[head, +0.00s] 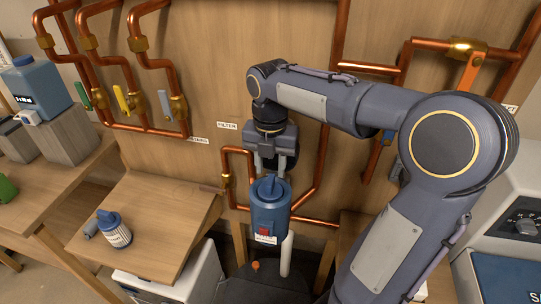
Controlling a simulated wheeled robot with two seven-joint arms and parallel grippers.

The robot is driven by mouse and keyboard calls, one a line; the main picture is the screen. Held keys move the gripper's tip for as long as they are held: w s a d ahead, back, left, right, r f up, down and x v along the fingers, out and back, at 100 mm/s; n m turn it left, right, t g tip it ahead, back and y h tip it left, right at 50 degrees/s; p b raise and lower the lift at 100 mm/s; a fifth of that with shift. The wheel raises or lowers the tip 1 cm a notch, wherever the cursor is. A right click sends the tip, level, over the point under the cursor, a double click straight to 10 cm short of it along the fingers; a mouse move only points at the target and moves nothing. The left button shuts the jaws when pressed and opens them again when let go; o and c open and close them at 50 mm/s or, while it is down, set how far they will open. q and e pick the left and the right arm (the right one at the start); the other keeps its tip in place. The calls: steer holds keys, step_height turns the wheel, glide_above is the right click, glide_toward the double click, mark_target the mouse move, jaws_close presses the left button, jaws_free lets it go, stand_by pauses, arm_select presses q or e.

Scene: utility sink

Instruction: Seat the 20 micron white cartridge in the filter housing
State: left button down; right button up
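A blue filter housing (268,215) with a raised grip on its lid and a red mark on its front stands at the copper pipes, below the FILTER label. My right gripper (272,172) is just above the lid, with its two fingers apart and nothing visible between them. I cannot tell whether the fingers touch the lid. A white cylinder (287,255) stands upright below and partly behind the housing; I cannot tell whether it is the 20 micron cartridge. My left gripper is not in view.
Copper pipes (226,180) run along the wall around the housing. A white appliance (505,210) is at the right. Most of the bench top is clear.

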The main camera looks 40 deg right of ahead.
step_height(320, 180, up, 13)
steer(key=p, duration=0.1)
steer(key=s+a+f+m+t+y, duration=0.2)
steer(key=s+a+f+m, duration=0.3)
steer(key=m, duration=0.8)
steer(key=s+a+f+m+t+y, duration=0.1)
steer(key=s+a+f+m+t, duration=0.2)
steer(key=m, duration=1.1)
steer(key=s+a+f, duration=0.3)
steer(key=s+f, duration=0.3)
steer(key=f, duration=0.1)
steer(key=shift+s+a+f+m+t+y, duration=0.3)
steer(key=shift+s+f+y, duration=0.1)
